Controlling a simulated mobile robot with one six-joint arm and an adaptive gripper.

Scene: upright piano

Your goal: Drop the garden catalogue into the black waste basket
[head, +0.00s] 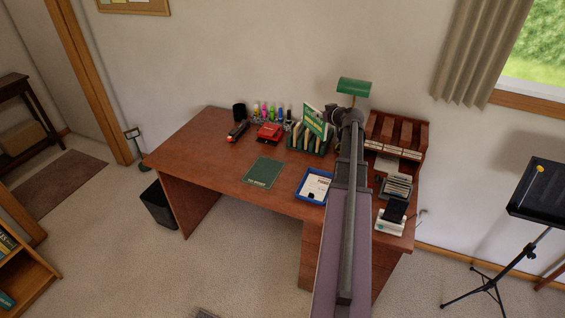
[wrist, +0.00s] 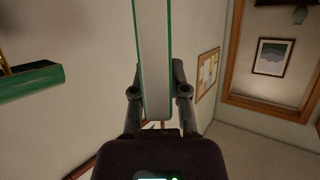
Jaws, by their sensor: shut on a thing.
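The garden catalogue (head: 314,121), green and white, stands tilted above the file rack at the back of the desk. In the wrist view its pale edge with green covers (wrist: 152,55) runs upright between the fingers. My gripper (head: 331,113) is shut on it; the fingers also show in the wrist view (wrist: 158,78), one on each side. In the head view my arm partly covers the gripper. The black waste basket (head: 159,207) stands on the floor at the desk's left end, well away from my gripper. The inside of the basket is hard to see.
The wooden desk (head: 225,165) holds a green rack (head: 307,147), a red device (head: 269,133), several bottles, a green mat (head: 263,172), a blue tray (head: 313,187) and a green lamp (head: 354,86). The desk's left part is clear. A music stand (head: 537,190) is at right.

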